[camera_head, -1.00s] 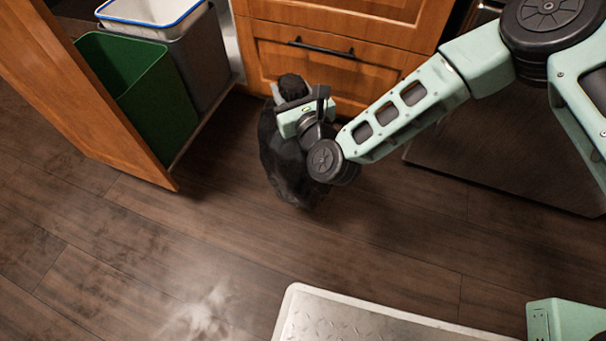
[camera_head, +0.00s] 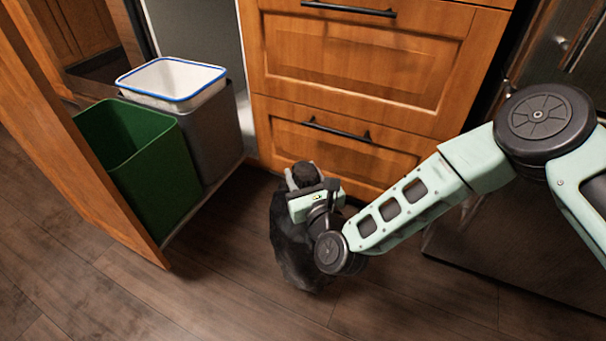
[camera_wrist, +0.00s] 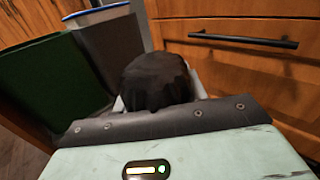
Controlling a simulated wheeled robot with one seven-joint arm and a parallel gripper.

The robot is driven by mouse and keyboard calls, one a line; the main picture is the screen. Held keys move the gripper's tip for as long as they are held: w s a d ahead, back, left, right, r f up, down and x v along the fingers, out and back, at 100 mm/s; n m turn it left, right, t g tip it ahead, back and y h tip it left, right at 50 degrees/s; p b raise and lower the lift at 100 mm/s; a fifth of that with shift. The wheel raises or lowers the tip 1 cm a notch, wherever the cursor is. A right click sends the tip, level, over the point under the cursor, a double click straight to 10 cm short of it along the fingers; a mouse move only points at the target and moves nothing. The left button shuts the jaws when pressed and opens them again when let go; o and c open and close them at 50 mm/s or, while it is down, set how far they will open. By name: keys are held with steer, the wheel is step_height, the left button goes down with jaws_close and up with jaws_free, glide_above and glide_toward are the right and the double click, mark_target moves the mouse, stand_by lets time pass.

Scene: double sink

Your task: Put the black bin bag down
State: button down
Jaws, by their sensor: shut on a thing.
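The black bin bag (camera_head: 290,249) is at the floor in front of the wooden drawers in the head view. Its gathered top shows as a dark rounded lump in the wrist view (camera_wrist: 157,82). My gripper (camera_head: 302,182) is shut on that top, and the body of the bag lies below and to the left of my wrist. My gripper's fingers are mostly hidden by the bag and my wrist. I cannot tell whether the underside of the bag touches the floor.
A green bin (camera_head: 150,170) and a grey bin (camera_head: 212,132) with a white, blue-rimmed liner stand in the pull-out at left. Its wooden door (camera_head: 75,150) sticks out beside them. Drawers (camera_head: 345,150) rise close behind the bag. Dark wooden floor (camera_head: 200,300) is clear in front.

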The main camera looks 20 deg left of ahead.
steer(key=shift+f+b, duration=1.2)
steer(key=shift+f, duration=0.95)
steer(key=shift+f, duration=0.2)
steer(key=c, duration=0.8)
jaws_free()
steer(key=shift+r, duration=0.1)
steer(key=shift+s+d+p, duration=0.2)
steer(key=shift+s+p, duration=0.1)
steer(key=p+v, duration=0.5)
steer(key=v, duration=0.6)
steer(key=shift+s+d, duration=0.1)
steer(key=shift+d, duration=0.05)
